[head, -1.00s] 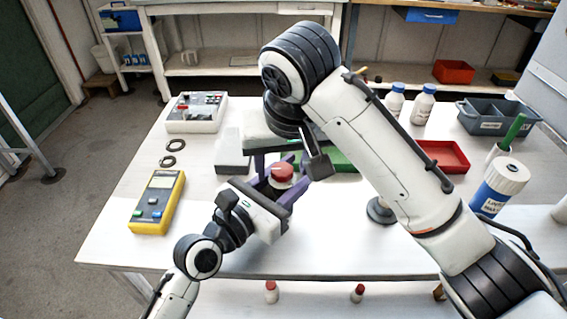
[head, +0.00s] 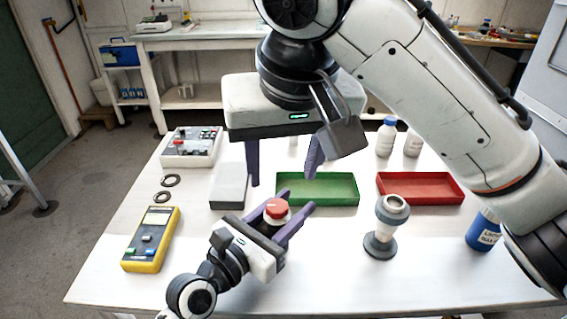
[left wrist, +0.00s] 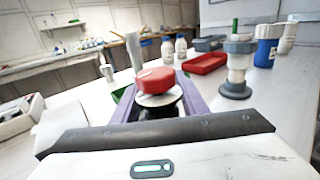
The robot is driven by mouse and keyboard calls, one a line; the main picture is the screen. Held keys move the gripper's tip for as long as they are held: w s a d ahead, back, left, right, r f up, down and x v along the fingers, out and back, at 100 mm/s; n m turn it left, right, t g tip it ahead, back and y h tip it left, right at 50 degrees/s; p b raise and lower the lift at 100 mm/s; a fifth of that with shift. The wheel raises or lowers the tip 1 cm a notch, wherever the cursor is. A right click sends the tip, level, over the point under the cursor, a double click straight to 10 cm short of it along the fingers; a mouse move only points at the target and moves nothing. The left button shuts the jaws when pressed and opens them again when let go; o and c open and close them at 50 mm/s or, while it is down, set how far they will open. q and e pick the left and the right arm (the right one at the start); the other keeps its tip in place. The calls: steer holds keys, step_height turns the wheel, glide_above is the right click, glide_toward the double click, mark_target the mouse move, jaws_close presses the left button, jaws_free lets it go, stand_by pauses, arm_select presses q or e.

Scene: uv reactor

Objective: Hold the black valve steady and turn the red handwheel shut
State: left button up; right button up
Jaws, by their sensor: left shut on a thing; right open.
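The red handwheel (head: 277,208) is a round knob on a pale disc, between the purple fingers of my left gripper (head: 292,204). It also shows in the left wrist view (left wrist: 156,79). Below it, the dark body of the black valve (left wrist: 150,112) shows only in part between those fingers, and my left gripper is shut on it. My right gripper (head: 283,172) is open and empty. Its fingers point down, above and beyond the handwheel in the head view, apart from it.
A green tray (head: 318,202), a red tray (head: 462,190) and a grey block (head: 229,192) lie behind the valve. A grey and white stand (head: 381,246) is to the right. A yellow meter (head: 150,254) and two black rings (head: 164,196) lie left. The front table is clear.

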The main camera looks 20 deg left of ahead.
arm_select(q)
steer(key=shift+f, duration=0.1)
steer(key=o, duration=1.3)
